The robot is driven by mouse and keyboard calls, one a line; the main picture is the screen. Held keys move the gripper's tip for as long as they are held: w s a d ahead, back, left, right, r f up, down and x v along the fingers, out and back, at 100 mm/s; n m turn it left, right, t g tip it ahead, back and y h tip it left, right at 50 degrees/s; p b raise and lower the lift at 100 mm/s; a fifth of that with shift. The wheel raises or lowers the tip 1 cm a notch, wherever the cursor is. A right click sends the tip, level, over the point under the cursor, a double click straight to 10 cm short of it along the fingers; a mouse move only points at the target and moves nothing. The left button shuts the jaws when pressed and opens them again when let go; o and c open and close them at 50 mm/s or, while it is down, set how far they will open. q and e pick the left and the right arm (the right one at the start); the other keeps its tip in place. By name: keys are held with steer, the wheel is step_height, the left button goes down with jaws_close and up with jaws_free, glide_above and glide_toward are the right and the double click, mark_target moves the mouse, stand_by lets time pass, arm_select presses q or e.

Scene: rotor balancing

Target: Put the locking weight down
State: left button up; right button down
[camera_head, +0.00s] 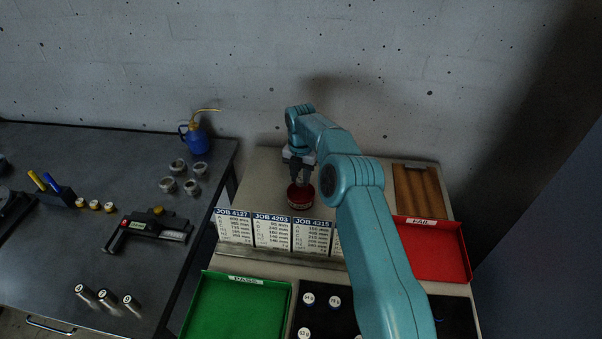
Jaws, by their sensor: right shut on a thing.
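The locking weight, seen as a dark red round piece (300,197) with a pale marking on its side, is behind the row of job cards at the back of the beige bench. My right gripper (299,184) points down at its top and is shut on it. The weight is upright; I cannot tell whether its underside touches the bench. My teal right arm covers part of the cards and the bench to the right. My left gripper is not in view.
Job cards (272,231) stand just in front of the weight. A green PASS tray (237,309), a red FAIL tray (440,252) and a brown wooden board (418,192) are on this bench. The dark bench (130,180) at left holds a blue oil can (197,139) and tools.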

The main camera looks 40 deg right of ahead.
steer(key=b, duration=0.2)
glide_above(301, 199)
step_height(301, 199, down, 5)
steer(key=shift+s+a+r, duration=0.1)
steer(key=shift+r, duration=0.05)
steer(key=shift+f+b, duration=0.4)
steer(key=shift+f, duration=0.05)
steer(key=c, duration=0.8)
jaws_free()
steer(key=shift+o, duration=0.2)
steer(key=shift+r, duration=0.15)
step_height(301, 199, up, 7)
steer(key=p, duration=0.4)
steer(key=shift+p, duration=0.4)
